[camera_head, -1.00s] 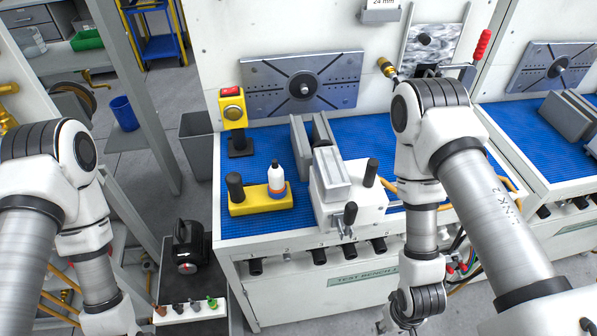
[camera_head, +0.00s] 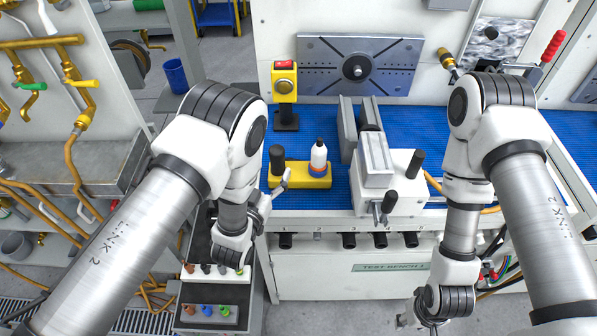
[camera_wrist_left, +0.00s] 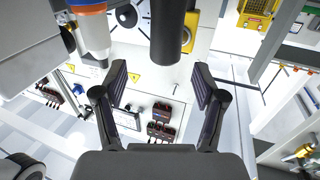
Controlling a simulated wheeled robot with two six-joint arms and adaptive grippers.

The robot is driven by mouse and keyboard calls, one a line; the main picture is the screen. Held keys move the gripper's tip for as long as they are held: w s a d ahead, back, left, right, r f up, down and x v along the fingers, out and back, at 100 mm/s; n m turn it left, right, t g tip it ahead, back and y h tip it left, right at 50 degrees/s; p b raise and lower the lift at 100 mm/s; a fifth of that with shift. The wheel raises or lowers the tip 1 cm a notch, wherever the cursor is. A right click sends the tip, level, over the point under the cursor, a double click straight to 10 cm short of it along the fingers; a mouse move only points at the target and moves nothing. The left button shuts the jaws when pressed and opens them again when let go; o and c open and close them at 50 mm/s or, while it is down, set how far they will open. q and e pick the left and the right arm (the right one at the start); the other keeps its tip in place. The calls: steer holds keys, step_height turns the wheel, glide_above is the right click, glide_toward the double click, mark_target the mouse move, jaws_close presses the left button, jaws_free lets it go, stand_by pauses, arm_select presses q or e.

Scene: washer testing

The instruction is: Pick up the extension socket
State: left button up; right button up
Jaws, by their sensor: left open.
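A black cylinder that looks like the extension socket (camera_head: 277,160) stands upright at the left end of a yellow holder (camera_head: 312,182) on the blue bench mat. My left gripper (camera_head: 284,181) is at the bench's front left edge, just in front of and below the black cylinder. In the left wrist view, its two fingers (camera_wrist_left: 159,82) are spread and empty. There the dark cylinder (camera_wrist_left: 168,32) lies ahead, roughly between the fingers but apart from them. My right gripper (camera_head: 408,319) hangs low in front of the bench; its jaws are too small to read.
A white bottle with an orange and blue base (camera_head: 318,158) stands on the holder close to the cylinder's right. A vise (camera_head: 388,185) is farther right. A yellow button post (camera_head: 285,90) stands behind. A small rack with coloured pieces (camera_head: 208,310) is at lower left.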

mark_target(274, 159)
arm_select(q)
steer(key=x, duration=0.2)
steer(key=p+x, duration=0.1)
steer(key=x, duration=0.1)
steer(key=p+x, duration=0.1)
steer(key=x, duration=0.1)
steer(key=shift+w+a, duration=0.2)
steer(key=shift+w, duration=0.2)
steer(key=shift+w+f, duration=0.1)
steer(key=c, duration=0.7)
jaws_close()
